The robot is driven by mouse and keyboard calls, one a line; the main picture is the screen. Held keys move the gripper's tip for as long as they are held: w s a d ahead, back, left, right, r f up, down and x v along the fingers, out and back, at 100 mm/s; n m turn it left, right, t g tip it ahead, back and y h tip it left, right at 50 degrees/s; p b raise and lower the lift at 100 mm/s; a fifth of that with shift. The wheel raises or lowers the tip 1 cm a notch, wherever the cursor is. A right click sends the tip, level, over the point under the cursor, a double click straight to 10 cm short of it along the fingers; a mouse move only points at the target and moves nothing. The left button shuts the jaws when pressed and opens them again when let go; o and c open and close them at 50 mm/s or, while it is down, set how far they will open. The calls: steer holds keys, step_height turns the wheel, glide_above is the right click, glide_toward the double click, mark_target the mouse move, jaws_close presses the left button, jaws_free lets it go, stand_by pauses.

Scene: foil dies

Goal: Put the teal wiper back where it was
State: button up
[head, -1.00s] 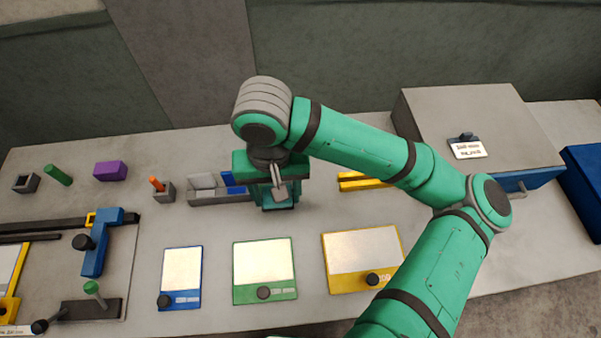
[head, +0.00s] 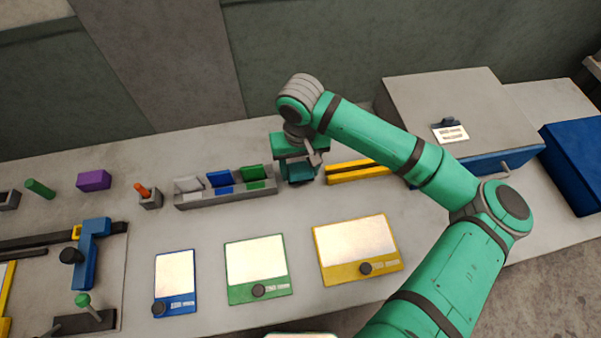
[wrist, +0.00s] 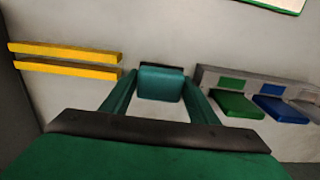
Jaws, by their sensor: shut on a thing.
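The teal wiper (wrist: 160,84) is a small teal block with a dark strip behind it, between the two fingers of my gripper (wrist: 160,96) in the wrist view. In the head view my gripper (head: 301,166) is shut on the wiper (head: 300,175), low over the table, between the grey rack and the yellow bars. The arm hides part of the wiper, and I cannot tell whether it touches the table.
The grey rack (head: 225,199) to the left holds grey, blue and green pieces. Two yellow bars (head: 355,173) lie to the right. Blue, green and yellow framed plates (head: 255,268) lie in front. A grey box (head: 455,95) stands at the back right.

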mark_target(301, 174)
steer(key=shift+w+d+f, duration=0.1)
steer(key=shift+w+f, duration=0.05)
steer(key=shift+f, duration=0.75)
steer(key=shift+w+d+f, duration=0.1)
steer(key=shift+w+f, duration=0.05)
steer(key=shift+f, duration=0.75)
steer(key=shift+s+a+f, duration=0.1)
steer(key=shift+f, duration=0.2)
steer(key=shift+f, duration=0.1)
steer(key=o, duration=1)
steer(key=shift+f, duration=0.15)
step_height(301, 174, up, 13)
